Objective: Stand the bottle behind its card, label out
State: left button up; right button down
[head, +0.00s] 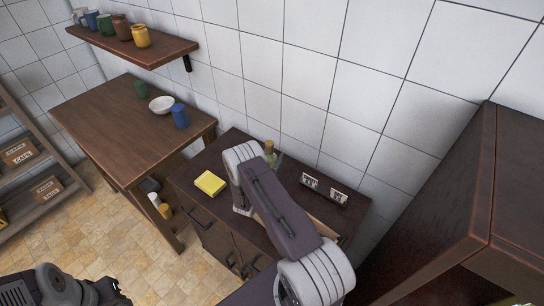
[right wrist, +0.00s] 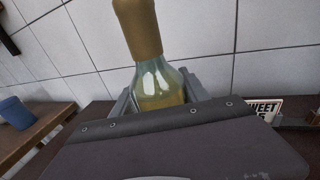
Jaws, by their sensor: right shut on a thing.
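The bottle (right wrist: 158,80) is clear glass with pale yellow liquid and a tan top. My right gripper (right wrist: 160,97) is shut on it, one finger on each side, and it looks roughly upright. Its lower part is hidden by the gripper body, and no label shows. In the head view only the bottle's top (head: 270,150) shows past my right arm, above the dark cabinet (head: 340,215). Two small cards, a left one (head: 309,181) and a right one (head: 338,196), stand on the cabinet. A card (right wrist: 264,110) reading "SWEET" shows in the wrist view. My left gripper (head: 112,291) is low at left, its jaws unclear.
A yellow block (head: 210,183) lies on the cabinet's left part. A wooden table (head: 130,125) with a white bowl (head: 161,104) and a blue cup (head: 180,116) is at left. A tall brown cabinet (head: 470,200) bounds the right. The tiled wall is close behind.

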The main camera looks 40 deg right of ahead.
jog(key=shift+a+f, duration=0.1)
jog(key=c, duration=0.6)
grip_release()
